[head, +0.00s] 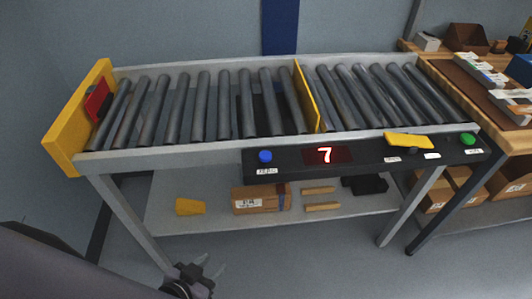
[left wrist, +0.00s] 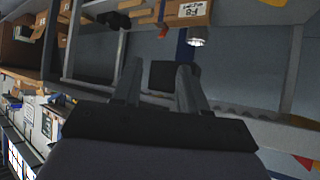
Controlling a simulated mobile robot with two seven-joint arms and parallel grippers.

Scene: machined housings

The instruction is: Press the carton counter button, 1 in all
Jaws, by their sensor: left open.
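A black control panel (head: 290,168) runs along the front of the roller conveyor. A round blue button (head: 265,156) is at its left end, over a small white label too small to read. A red display (head: 326,155) beside it shows 7. A green button (head: 467,138) is at the panel's right end, also over a label. I cannot read which button is the carton counter's. My left gripper (head: 207,267) is open and empty, low in front of the conveyor, below and left of the blue button and apart from it. Its spread fingers also show in the left wrist view (left wrist: 158,70).
The conveyor has a yellow end plate (head: 78,120) at left and a yellow divider (head: 308,97). A yellow piece (head: 408,141) lies on the panel's top edge. The lower shelf (head: 345,204) holds a cardboard box (head: 262,198). A wooden bench (head: 515,137) stands at right. Floor in front is clear.

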